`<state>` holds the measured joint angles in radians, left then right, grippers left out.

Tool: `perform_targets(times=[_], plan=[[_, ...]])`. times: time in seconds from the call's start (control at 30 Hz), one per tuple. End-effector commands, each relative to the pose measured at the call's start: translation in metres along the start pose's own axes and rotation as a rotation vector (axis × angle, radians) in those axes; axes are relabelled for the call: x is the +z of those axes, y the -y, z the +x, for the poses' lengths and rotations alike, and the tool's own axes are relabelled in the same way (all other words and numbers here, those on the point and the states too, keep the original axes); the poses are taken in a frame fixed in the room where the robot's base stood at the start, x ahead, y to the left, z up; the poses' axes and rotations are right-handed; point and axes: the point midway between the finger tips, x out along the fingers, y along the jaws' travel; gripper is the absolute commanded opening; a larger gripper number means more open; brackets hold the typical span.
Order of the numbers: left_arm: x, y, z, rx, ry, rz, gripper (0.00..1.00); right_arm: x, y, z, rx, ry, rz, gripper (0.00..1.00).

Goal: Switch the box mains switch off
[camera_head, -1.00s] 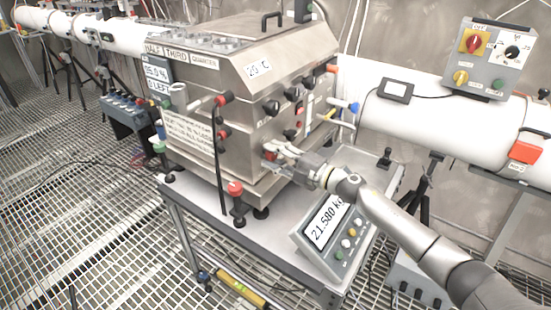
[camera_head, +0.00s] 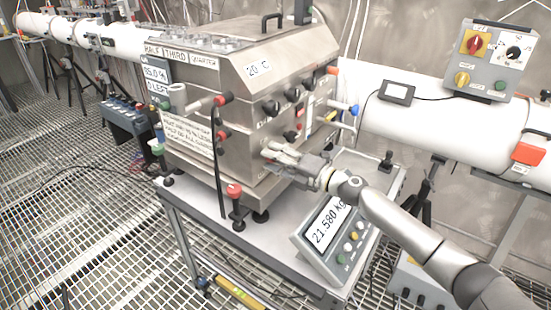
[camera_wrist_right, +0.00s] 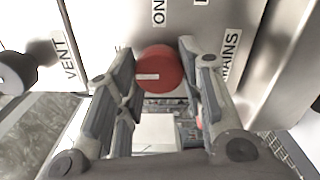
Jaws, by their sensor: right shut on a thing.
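The steel box (camera_head: 245,133) stands on a wheeled table, its control face turned to the right. In the right wrist view a round red knob (camera_wrist_right: 158,70), with a short white mark lying level across it, sits on the steel face beside the MAINS label (camera_wrist_right: 230,56). An ON label (camera_wrist_right: 159,12) is above it. My right gripper (camera_wrist_right: 160,72) is shut on this knob, one finger on each side. In the head view the right gripper (camera_head: 267,152) is at the lower front of the box, and its fingers hide the knob. My left gripper is out of view.
Black knobs (camera_head: 271,108) and coloured handles stick out just above my right gripper. A scale display (camera_head: 330,222) stands at the table's front right. A white pipe (camera_head: 440,120) carries a grey switch box (camera_head: 490,60). A VENT label (camera_wrist_right: 64,55) is left of the knob.

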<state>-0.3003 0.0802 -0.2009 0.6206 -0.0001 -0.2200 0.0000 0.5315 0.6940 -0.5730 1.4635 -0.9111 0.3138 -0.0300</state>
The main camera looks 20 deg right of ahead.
Motion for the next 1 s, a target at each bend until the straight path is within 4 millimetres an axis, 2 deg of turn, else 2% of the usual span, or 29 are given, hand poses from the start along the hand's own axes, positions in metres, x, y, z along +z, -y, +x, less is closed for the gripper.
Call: perform_targets(times=[0.2,0.23,0.4,0.77,0.87,1.0], plan=[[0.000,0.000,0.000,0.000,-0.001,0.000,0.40,0.001,-0.001,0.000,0.000,0.003,-0.005,0.12],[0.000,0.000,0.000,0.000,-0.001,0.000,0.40,0.001,-0.001,0.000,0.000,0.003,-0.005,0.39],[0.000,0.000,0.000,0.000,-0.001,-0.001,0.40,0.001,-0.001,0.000,0.000,0.002,-0.003,0.58],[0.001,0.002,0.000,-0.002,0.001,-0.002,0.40,0.000,0.001,-0.004,-0.001,0.001,-0.001,0.58],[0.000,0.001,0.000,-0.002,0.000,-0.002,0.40,0.001,0.002,-0.015,-0.002,0.001,0.000,0.58],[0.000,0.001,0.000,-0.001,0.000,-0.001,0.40,0.000,0.002,-0.041,-0.004,0.001,0.001,0.58]])
